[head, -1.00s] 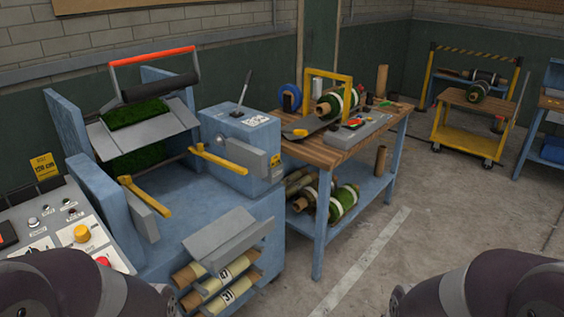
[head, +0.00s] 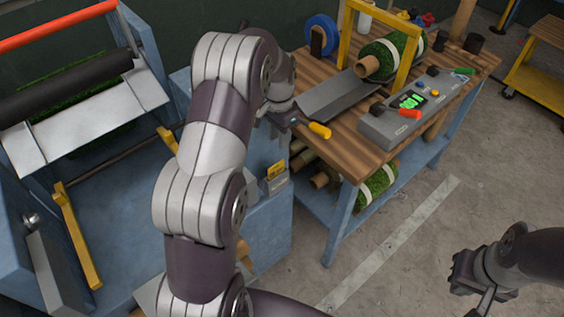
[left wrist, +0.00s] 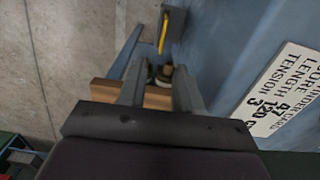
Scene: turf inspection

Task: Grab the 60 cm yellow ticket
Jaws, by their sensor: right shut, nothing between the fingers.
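A small yellow ticket (head: 276,169) stands in a grey holder (head: 275,184) on the side of the blue machine; its print is too small to read. In the left wrist view a thin yellow strip (left wrist: 163,34), apparently the ticket edge-on, shows in the holder beyond the fingers. My left gripper (left wrist: 158,72) is open, with nothing visible held between its fingers. In the head view my left gripper (head: 284,116) is above the ticket, apart from it and partly hidden by its wrist. My right gripper (head: 472,287) is shut and empty over the floor at lower right.
A wooden workbench (head: 345,150) stands beside the machine, holding a turf roll (head: 385,56), a yellow frame (head: 405,55) and a grey console (head: 420,112). A white printed label (left wrist: 287,92) is on the blue machine.

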